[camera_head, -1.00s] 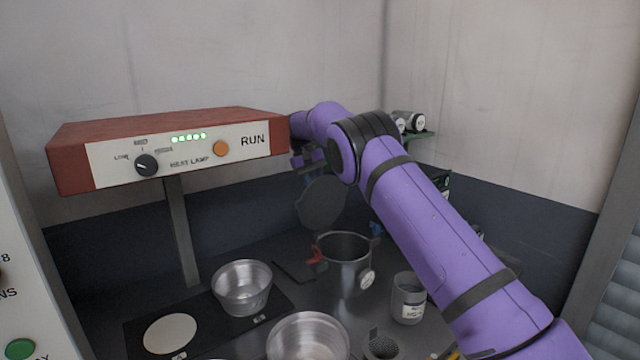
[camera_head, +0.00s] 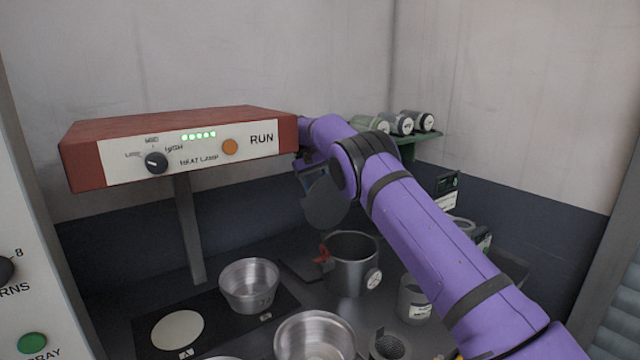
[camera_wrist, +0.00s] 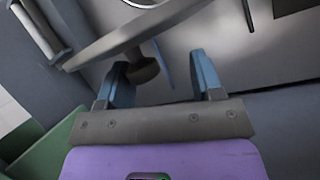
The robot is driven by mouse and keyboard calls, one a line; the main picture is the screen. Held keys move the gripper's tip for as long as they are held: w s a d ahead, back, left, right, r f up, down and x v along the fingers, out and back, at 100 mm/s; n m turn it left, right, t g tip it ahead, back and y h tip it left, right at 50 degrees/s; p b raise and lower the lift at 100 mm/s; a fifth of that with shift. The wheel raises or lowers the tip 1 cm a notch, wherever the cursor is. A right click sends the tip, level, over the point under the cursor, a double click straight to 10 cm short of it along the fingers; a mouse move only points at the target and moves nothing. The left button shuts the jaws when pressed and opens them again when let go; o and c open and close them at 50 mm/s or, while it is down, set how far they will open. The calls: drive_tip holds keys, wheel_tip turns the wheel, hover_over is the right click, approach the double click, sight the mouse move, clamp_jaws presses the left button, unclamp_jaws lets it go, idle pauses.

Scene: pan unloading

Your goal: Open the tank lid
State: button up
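The tank (camera_head: 352,268) is a dark metal pot with a red latch (camera_head: 322,256) and a round white gauge on its front. Its round grey lid (camera_head: 326,205) stands tilted up at the back, and the tank's mouth is uncovered. My gripper shows in the wrist view (camera_wrist: 162,80) with its two blue fingers spread apart. The lid shows nearly edge-on there (camera_wrist: 110,42), and its dark knob (camera_wrist: 143,69) lies beside the left finger, not clamped. In the head view my arm hides part of the lid and most of the gripper.
A red heat lamp box (camera_head: 180,140) hangs on a post left of my arm. Metal bowls (camera_head: 249,284) and a grey cup (camera_head: 413,300) stand around the tank. A green shelf (camera_head: 408,146) holds several jars behind my arm.

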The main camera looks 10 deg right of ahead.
drive_tip(key=shift+d+r, duration=0.25)
drive_tip(key=shift+r, duration=0.05)
drive_tip(key=s+r, duration=0.2)
drive_tip(key=s, duration=0.6)
drive_tip(key=s+r, duration=0.2)
drive_tip(key=s, duration=0.6)
drive_tip(key=shift+r, duration=0.35)
idle(0.4)
